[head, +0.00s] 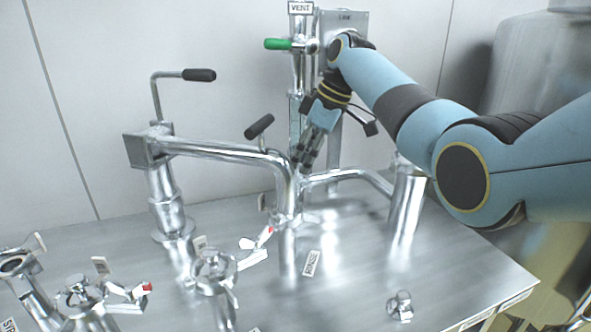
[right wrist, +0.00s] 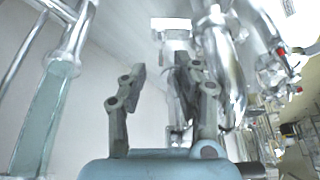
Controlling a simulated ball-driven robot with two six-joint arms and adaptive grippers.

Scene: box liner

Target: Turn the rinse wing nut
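The rinse label (head: 311,263) lies on the steel table in front of an upright port that carries a bent steel pipe (head: 225,151). The pipe's lower joint (head: 288,208) is above that port. I cannot clearly make out the rinse wing nut there; the pipe and my fingers may hide it. My right gripper (head: 303,166) reaches down just behind the pipe bend, above the joint. In the right wrist view its fingers (right wrist: 160,85) stand apart with a gap between them. No held thing shows in the gap. My left gripper is not in view.
Wing pieces with red marks sit by the front ports (head: 213,268) and (head: 140,291). A loose metal fitting (head: 400,306) lies at the front right. The vent column with its green handle (head: 279,44) stands behind. Bare table (head: 350,270) shows at the middle right.

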